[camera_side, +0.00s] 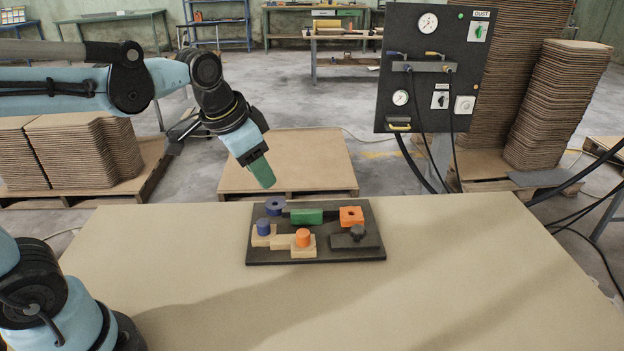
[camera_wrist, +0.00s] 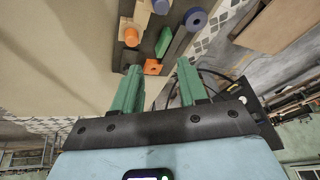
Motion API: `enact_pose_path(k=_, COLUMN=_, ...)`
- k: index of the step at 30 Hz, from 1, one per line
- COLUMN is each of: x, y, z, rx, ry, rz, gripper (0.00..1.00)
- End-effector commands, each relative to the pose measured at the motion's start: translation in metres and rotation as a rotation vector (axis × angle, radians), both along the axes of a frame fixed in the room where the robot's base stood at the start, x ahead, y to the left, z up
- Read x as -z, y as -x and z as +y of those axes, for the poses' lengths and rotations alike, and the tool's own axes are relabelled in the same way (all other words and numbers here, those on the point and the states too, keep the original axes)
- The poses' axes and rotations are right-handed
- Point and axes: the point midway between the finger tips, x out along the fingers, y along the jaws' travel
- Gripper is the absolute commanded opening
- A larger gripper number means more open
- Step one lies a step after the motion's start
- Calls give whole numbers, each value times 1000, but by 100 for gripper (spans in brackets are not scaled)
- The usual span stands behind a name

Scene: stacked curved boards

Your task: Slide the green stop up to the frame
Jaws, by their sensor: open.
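The green stop (camera_side: 307,216) is a small block on the dark base board (camera_side: 262,246), between a blue ring (camera_side: 275,206) and an orange square piece with a hole (camera_side: 351,216). A gap shows between the stop and the orange piece. I cannot tell for certain which part is the frame. My gripper (camera_side: 267,184), with green fingers, hangs tilted above and behind the board, apart from the stop. In the wrist view my gripper (camera_wrist: 158,69) has its fingers spread and nothing between them. The green stop (camera_wrist: 163,41) lies beyond the fingertips there, beside the orange piece (camera_wrist: 152,67).
A blue peg (camera_side: 263,227) and an orange peg (camera_side: 303,238) stand on wooden pieces on the board. A black knob (camera_side: 357,232) sits on a dark plate at front right. The table (camera_side: 450,300) around the board is clear. A gauge panel (camera_side: 435,70) stands behind.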

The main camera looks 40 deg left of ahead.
Motion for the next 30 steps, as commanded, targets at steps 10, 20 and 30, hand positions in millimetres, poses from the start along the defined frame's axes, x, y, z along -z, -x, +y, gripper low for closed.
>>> enact_pose_path(k=10, x=-1, y=-69, z=-8, rx=269, ry=-81, rz=217, gripper=43)
enact_pose_path(k=20, x=20, y=-111, z=-15, rx=471, ry=-106, rz=369, gripper=43)
enact_pose_path(k=30, x=40, y=-116, z=-16, rx=503, ry=-108, rz=391, gripper=43)
